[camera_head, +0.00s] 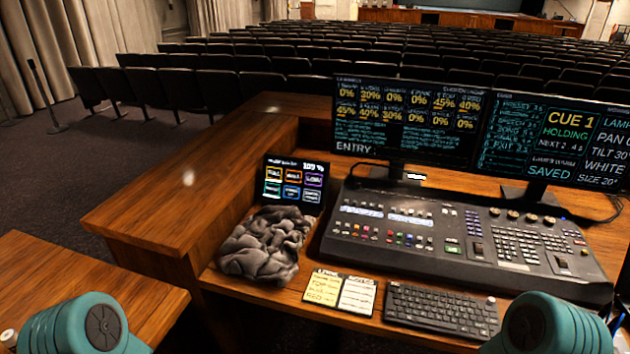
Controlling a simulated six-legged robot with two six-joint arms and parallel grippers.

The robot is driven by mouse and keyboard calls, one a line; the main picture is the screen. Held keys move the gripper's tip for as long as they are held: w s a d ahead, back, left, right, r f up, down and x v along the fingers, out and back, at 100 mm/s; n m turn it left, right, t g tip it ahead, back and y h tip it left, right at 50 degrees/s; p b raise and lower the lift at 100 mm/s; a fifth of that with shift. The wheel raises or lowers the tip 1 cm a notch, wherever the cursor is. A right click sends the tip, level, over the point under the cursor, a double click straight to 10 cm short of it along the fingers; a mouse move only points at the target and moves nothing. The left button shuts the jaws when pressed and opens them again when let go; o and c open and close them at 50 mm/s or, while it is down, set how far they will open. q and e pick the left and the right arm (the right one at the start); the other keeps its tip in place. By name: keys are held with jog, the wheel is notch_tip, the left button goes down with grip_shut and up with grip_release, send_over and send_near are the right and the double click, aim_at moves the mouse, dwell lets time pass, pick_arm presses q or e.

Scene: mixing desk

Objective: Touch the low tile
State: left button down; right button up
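A small dark tablet (308,213) leans upright on the desk, left of the console, with "109 %" or similar at its top right. The labels are too small to read surely, so I cannot tell which is the low tile. Only teal joints of my arms show at the bottom left and bottom right corners. Neither gripper is in view.
A crumpled grey cloth (264,246) lies just before the tablet. The mixing console (450,235) stands to its right, below two monitors (407,120) (560,138). Notes (340,292) and a keyboard (441,309) lie along the front edge. A raised wooden ledge (190,192) borders the left.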

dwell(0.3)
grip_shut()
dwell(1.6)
